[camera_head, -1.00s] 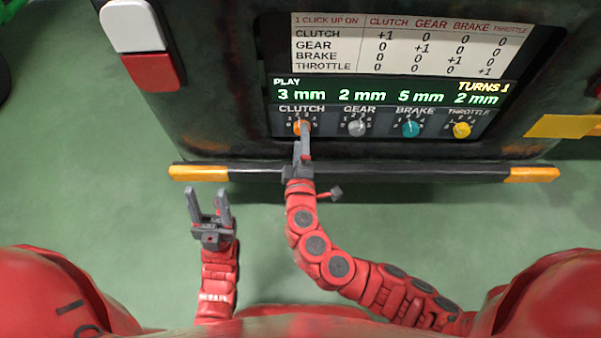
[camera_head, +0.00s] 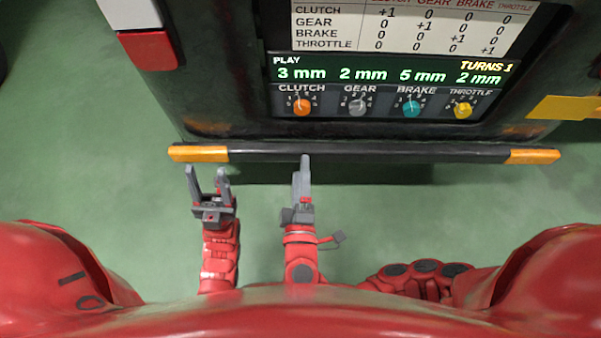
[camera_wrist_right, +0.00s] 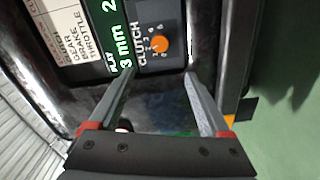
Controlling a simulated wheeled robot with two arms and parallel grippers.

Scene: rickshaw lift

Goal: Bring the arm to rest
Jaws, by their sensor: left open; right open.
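My right gripper (camera_head: 302,180) is open and empty, just in front of the black bar, below the orange clutch knob (camera_head: 302,107). In the right wrist view its two fingers (camera_wrist_right: 160,85) stand apart, with the orange clutch knob (camera_wrist_right: 159,46) beyond them and nothing between them. My left gripper (camera_head: 207,185) is open and empty to the left, below the bar's left yellow end. Both are clear of the panel's knobs.
The panel has a grey gear knob (camera_head: 358,106), a teal brake knob (camera_head: 411,107) and a yellow throttle knob (camera_head: 462,109). Its display (camera_head: 390,75) reads 3, 2, 5 and 2 mm, TURNS 1. A black bar (camera_head: 370,152) with yellow ends runs along the front. Green floor is clear below.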

